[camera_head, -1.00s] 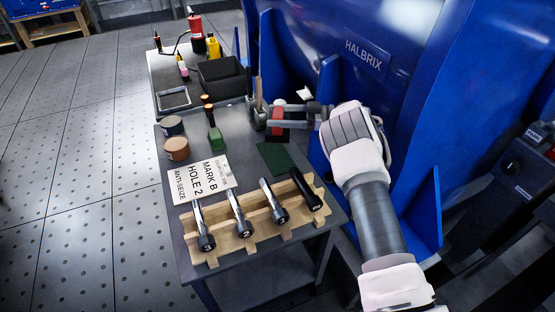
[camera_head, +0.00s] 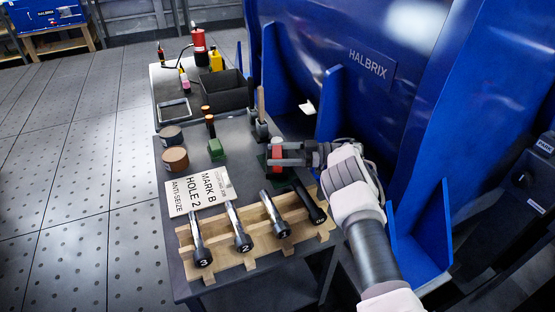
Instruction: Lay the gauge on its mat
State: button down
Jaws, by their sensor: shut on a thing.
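My gripper (camera_head: 277,153) reaches in from the right and is shut on a small upright red piece with a pale top, which I take to be the gauge (camera_head: 276,160). It is over the dark green mat (camera_head: 283,174) on the grey table. The gripper and held piece hide much of the mat. I cannot tell whether the piece's lower end touches the mat.
A wooden rack (camera_head: 246,262) with several numbered and dark-handled tools fills the table's front. A white sign (camera_head: 202,188), two round tins (camera_head: 175,159), a green block (camera_head: 215,149) and a dark holder (camera_head: 261,130) stand nearby. The blue machine (camera_head: 400,80) walls off the right.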

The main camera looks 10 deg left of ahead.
jog(key=shift+f, duration=0.25)
jog(key=shift+f, duration=0.2)
grip_release()
jog(key=shift+f, duration=0.15)
jog(key=shift+r, duration=0.25)
jog(key=p+v, duration=0.1)
jog(key=v, duration=0.6)
jog(key=shift+d+f, duration=0.1)
jog(key=shift+d, duration=0.15)
